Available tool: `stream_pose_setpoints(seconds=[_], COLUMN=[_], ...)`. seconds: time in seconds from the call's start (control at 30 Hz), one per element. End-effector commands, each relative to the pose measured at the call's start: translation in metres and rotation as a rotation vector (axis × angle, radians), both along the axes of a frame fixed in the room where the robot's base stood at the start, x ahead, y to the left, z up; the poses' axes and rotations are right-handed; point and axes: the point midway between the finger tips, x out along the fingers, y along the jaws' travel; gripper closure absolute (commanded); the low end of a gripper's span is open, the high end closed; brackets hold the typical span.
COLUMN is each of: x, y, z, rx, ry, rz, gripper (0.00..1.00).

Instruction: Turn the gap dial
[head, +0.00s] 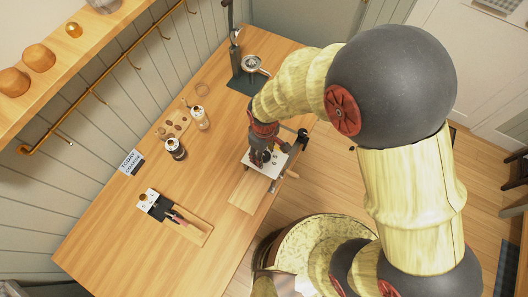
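A small machine with a pale metal top (280,166) stands at the right edge of the wooden table. A dark round knob (302,135) sticks out at its upper right end, and a wooden handle (291,174) at its lower right. I cannot tell for sure which part is the gap dial. My gripper (262,156) points down at the machine's top and hides part of it. Its fingers are small and dark here, so I cannot tell whether they are open or shut, or whether they touch the machine.
A wooden board (243,191) lies in front of the machine. Two jars (200,118) (175,149), a small sign (131,162) and a tray of tools (182,221) stand on the left part of the table. A lamp-like stand (236,60) is at the back. The table's front left is clear.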

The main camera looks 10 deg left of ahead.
Motion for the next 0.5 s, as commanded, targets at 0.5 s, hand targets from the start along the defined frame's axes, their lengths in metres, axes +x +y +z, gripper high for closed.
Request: stream_pose_setpoints(seconds=[0.5], x=[0.001], y=[0.001], z=[0.068], rx=[0.003], ry=[-0.004], rz=[0.0], gripper=[0.51])
